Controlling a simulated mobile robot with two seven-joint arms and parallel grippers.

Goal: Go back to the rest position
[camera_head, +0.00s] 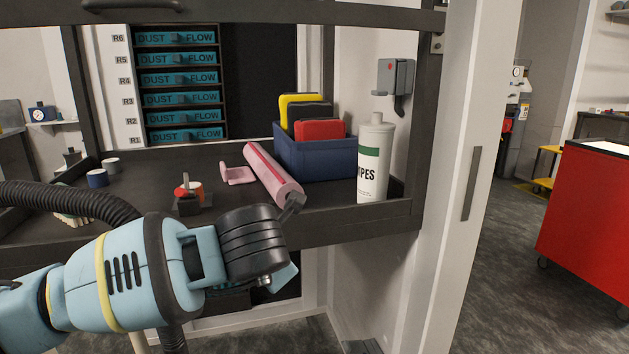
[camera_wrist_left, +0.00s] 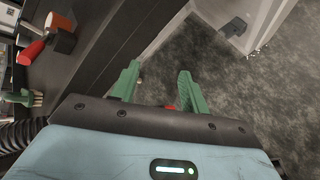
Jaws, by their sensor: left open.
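My left arm (camera_head: 130,275) comes in from the lower left in the head view, with its wrist in front of the bench's front edge. Its gripper fingers cannot be made out in that view. In the left wrist view, my left gripper (camera_wrist_left: 160,84) shows two green fingers, spread apart with nothing between them. Grey floor lies beyond the fingers, and the dark bench edge is to their left. My right gripper is in neither view.
The dark bench (camera_head: 330,215) holds a pink roller (camera_head: 270,175), a blue bin (camera_head: 335,158) with coloured items, a white wipes bottle (camera_head: 373,165) and a small red-and-black object (camera_head: 190,195). A red cabinet (camera_head: 585,215) stands right. The floor (camera_head: 490,310) between is clear.

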